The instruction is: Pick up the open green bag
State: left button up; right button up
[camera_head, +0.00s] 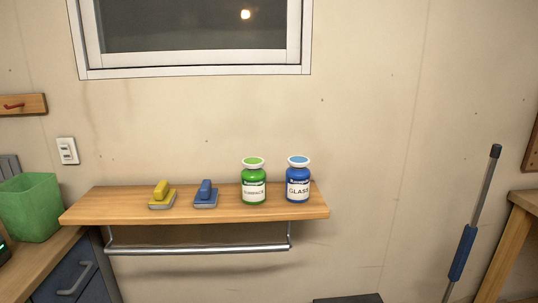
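The open green bag (29,210) stands upright at the left edge of the head view, on a wooden counter. It is translucent green with an open top, and its left side is cut off by the picture edge. Neither of my grippers shows in this view, so nothing is seen touching the bag.
A wooden wall shelf (108,205) holds a yellow brush (162,194), a blue brush (206,194), a green bottle (253,182) and a blue bottle (298,180). A metal bar (200,249) runs below. A blue-gripped pole (463,252) leans at the right. A dark object (347,299) is below.

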aim_at(31, 204)
jog(key=u, duration=1.45)
jog(key=i+l+z, duration=0.3)
jog(key=i, duration=0.2)
